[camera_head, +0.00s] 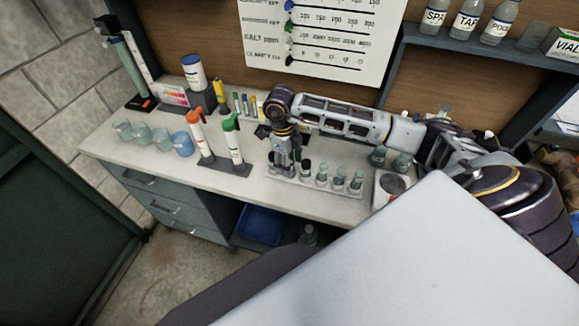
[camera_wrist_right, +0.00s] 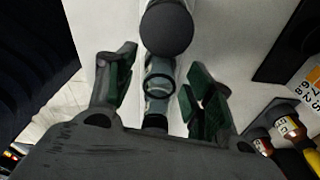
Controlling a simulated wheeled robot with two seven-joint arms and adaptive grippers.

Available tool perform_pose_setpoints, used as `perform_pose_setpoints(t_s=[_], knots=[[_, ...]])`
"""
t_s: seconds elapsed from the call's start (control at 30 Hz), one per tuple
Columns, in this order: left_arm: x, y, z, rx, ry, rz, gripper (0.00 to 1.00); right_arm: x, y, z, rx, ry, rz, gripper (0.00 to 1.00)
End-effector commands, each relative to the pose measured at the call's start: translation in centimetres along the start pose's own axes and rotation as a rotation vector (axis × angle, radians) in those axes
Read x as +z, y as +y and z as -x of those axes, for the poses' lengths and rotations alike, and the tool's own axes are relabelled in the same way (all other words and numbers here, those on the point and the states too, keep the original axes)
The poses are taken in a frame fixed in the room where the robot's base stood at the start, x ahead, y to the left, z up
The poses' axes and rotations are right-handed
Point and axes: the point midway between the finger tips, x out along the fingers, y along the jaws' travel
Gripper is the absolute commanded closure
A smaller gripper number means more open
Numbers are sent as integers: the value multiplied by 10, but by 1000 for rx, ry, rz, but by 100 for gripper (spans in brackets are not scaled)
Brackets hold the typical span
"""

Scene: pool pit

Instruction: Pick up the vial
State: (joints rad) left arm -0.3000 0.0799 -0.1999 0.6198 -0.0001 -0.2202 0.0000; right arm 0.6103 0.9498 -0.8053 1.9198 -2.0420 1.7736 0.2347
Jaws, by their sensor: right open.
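Several small clear vials stand in a row in a white rack (camera_head: 318,189) at the counter's front edge; one near the middle is a vial (camera_head: 322,178). My right gripper (camera_head: 284,163) points down at the left end of this row and partly hides what stands there. In the right wrist view, a glass vial (camera_wrist_right: 159,84) with a dark round top lies between the open fingers of my right gripper (camera_wrist_right: 160,78). A gap shows on both sides of it. My left gripper is not in view.
A white and orange bottle (camera_head: 200,137) and a white and green bottle (camera_head: 232,139) stand on a dark base to the left. Several glass beakers and a blue cup (camera_head: 182,142) are farther left. A small white device (camera_head: 391,187) stands right of the rack.

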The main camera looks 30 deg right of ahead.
Motion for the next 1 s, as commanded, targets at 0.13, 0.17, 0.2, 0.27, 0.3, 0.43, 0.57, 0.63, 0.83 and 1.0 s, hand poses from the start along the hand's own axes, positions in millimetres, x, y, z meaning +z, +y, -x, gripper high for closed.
perform_pose_setpoints(t_s=[0.13, 0.17, 0.2, 0.27, 0.3, 0.43, 0.57, 0.63, 0.83, 1.0], knots=[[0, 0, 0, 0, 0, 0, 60, 0, 0, 0, 0, 0, 0, 47], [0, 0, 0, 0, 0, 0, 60, 0, 0, 0, 0, 0, 0, 47], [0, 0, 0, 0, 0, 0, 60, 0, 0, 0, 0, 0, 0, 51], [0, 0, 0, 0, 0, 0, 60, 0, 0, 0, 0, -1, 0, 59], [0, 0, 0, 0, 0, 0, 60, 0, 0, 0, 0, -1, 0, 64], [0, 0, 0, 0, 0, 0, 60, 0, 0, 0, 0, -1, 0, 81], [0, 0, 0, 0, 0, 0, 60, 0, 0, 0, 0, -1, 0, 92], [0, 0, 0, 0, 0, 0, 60, 0, 0, 0, 0, -1, 0, 92], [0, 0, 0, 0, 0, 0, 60, 0, 0, 2, 0, -1, 0, 92], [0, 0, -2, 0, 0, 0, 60, 0, 0, 9, 1, -3, 1, 92]])
